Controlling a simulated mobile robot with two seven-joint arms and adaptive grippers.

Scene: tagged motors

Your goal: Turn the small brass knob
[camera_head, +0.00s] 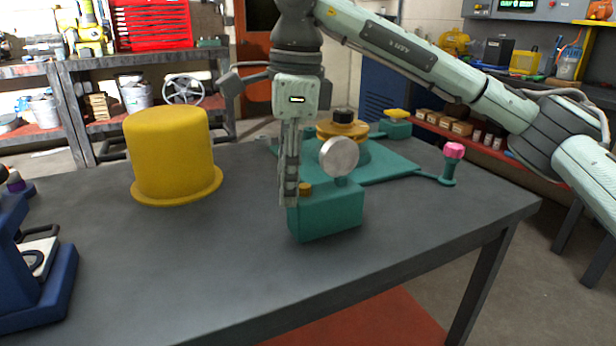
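The small brass knob (305,189) sits on top of a teal box (328,216), near its left end. A round silver disc (339,156) stands on the same box, to the right of the knob. My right gripper (289,198) points straight down, with its fingers just left of the knob in the picture. The fingers are seen nearly edge-on, so the gap between them is hidden, and I cannot tell whether they touch the knob. My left gripper is not in view.
A large yellow domed cover (172,155) stands on the dark table (230,270) at left. Behind the box are a teal plate (395,163) with a larger brass, black-topped part (343,127) and a pink-topped teal post (451,165). A blue device (40,280) stands at far left. The front middle is clear.

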